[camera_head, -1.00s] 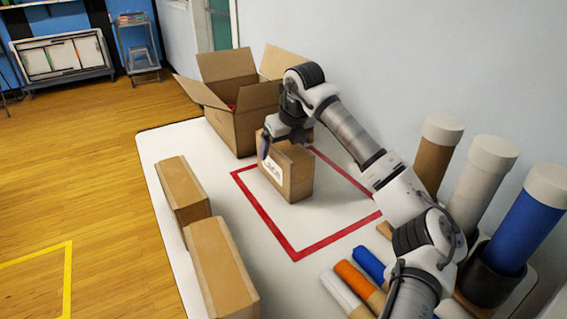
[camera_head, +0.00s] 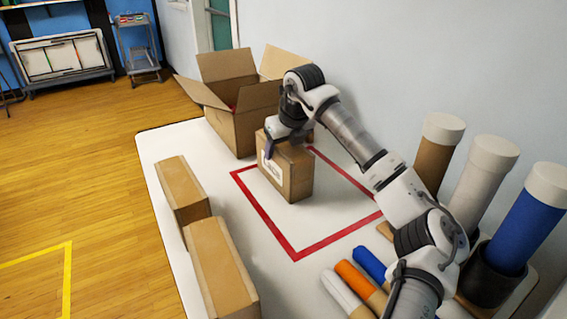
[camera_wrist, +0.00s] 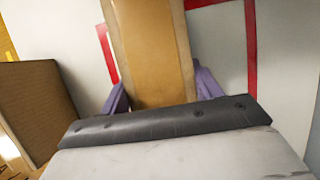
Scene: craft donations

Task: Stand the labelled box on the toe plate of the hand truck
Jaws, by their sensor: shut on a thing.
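The labelled box (camera_head: 298,182) is a brown carton with a white label on its left face. It stands upright on the white table inside the red taped outline, near its back left corner. My gripper (camera_head: 275,147) is above the box, with its fingers down over the top edge. In the wrist view, the purple fingers of my gripper (camera_wrist: 162,88) are shut on opposite sides of the box (camera_wrist: 152,45). I cannot make out the hand truck or its toe plate in these frames.
An open carton (camera_head: 232,128) stands close behind the box. Two plain cartons, one farther (camera_head: 183,190) and one nearer (camera_head: 222,265), lie along the table's left edge. Coloured rolls (camera_head: 362,280) and tall tubes (camera_head: 478,185) are at right. Yellow tape (camera_head: 66,280) marks the clear wooden floor.

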